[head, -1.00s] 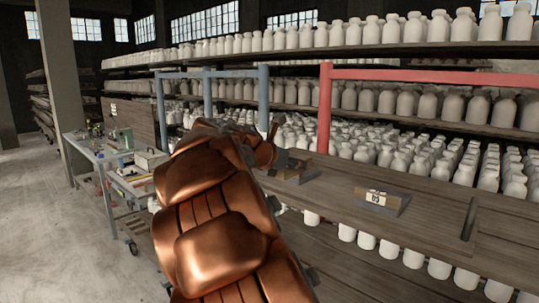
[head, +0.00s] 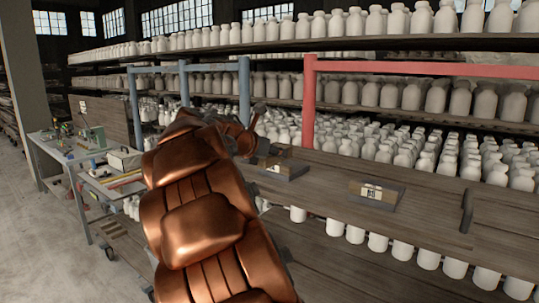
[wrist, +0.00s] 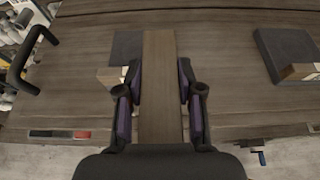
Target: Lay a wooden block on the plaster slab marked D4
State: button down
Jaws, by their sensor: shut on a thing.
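My gripper (wrist: 161,92) is shut on a long brown wooden block (wrist: 160,70), which runs lengthwise between the two purple-padded fingers in the wrist view. A dark grey slab (wrist: 126,46) shows beyond the left finger, partly hidden by the block; whether they touch I cannot tell. A second dark slab (wrist: 285,45) lies farther right. In the head view a slab (head: 398,202) with a label block (head: 372,193) sits on the plank shelf; its marking is too small to read surely. Another slab (head: 289,174) lies left of it.
A black handle (head: 467,211) stands at the shelf's right. Red (head: 309,105) and blue (head: 244,105) uprights rise behind the slabs, with rows of white bottles (head: 400,150) beyond. A cluttered workbench (head: 80,150) is at left. Bare plank lies between the slabs.

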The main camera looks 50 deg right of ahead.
jog(key=shift+d+b, duration=0.3)
jog(key=shift+d, duration=1.05)
jog(key=b, duration=0.2)
send_over(297, 167)
jog(key=shift+a+f, duration=0.1)
jog(key=shift+f, duration=0.25)
jog(key=shift+d+f, duration=0.1)
jog(key=shift+d, duration=0.1)
jog(key=shift+f, duration=1.85)
jog(key=shift+f, duration=0.2)
jog(key=c, duration=0.7)
grip_release()
jog(key=shift+o, duration=0.2)
jog(key=shift+a, duration=0.15)
jog(key=v, duration=1.2)
jog(key=shift+s, duration=0.1)
jog(key=shift+f, duration=0.1)
